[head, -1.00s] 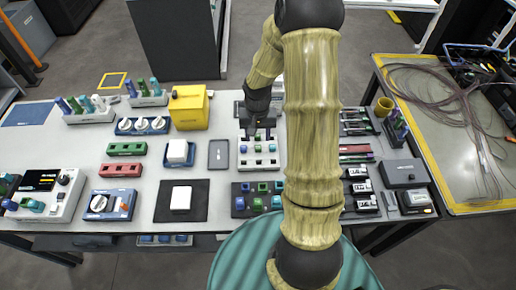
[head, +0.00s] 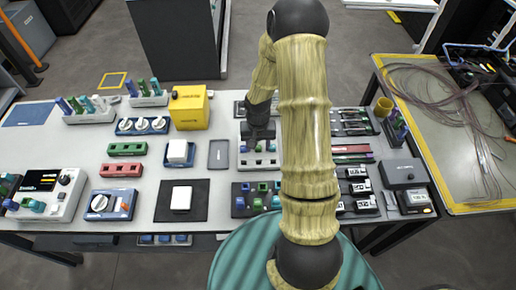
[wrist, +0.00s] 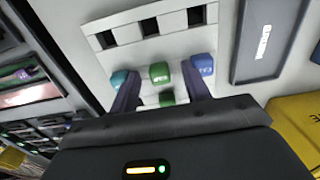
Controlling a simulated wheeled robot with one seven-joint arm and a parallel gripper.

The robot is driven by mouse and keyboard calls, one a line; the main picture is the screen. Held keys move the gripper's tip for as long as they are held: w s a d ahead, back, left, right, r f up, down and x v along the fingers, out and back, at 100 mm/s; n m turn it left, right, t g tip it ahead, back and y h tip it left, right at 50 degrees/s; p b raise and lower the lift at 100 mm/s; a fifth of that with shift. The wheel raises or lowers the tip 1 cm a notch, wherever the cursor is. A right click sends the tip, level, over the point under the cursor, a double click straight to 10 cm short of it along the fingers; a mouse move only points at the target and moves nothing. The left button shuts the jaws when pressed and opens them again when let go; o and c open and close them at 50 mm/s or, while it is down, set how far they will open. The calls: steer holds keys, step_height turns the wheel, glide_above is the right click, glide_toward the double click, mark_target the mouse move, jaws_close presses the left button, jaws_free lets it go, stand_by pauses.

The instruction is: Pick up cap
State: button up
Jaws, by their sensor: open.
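Small coloured caps sit in a white slotted rack (head: 258,172), which shows close up in the wrist view (wrist: 178,48). There I see a green cap (wrist: 160,73), a blue cap (wrist: 203,66) with marking on it, a teal cap (wrist: 119,80) and a second green cap (wrist: 167,99). My gripper (wrist: 160,84) is open, its fingers reaching toward the rack on either side of the green caps. The blue cap is close to the right finger and the teal cap close to the left; I cannot tell if they touch. In the head view my gripper (head: 258,143) is over the rack's far part.
A grey tray (head: 219,154) lies left of the rack; it also shows in the wrist view (wrist: 268,38). A yellow box (head: 189,108) stands beyond it. A dark holder (head: 240,201) with coloured pieces is in front of the rack. My arm hides the bench to the right.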

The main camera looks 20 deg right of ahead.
mark_target(258, 147)
steer(key=c, duration=1)
steer(key=shift+o, duration=0.2)
step_height(258, 147, up, 10)
stand_by(0.8)
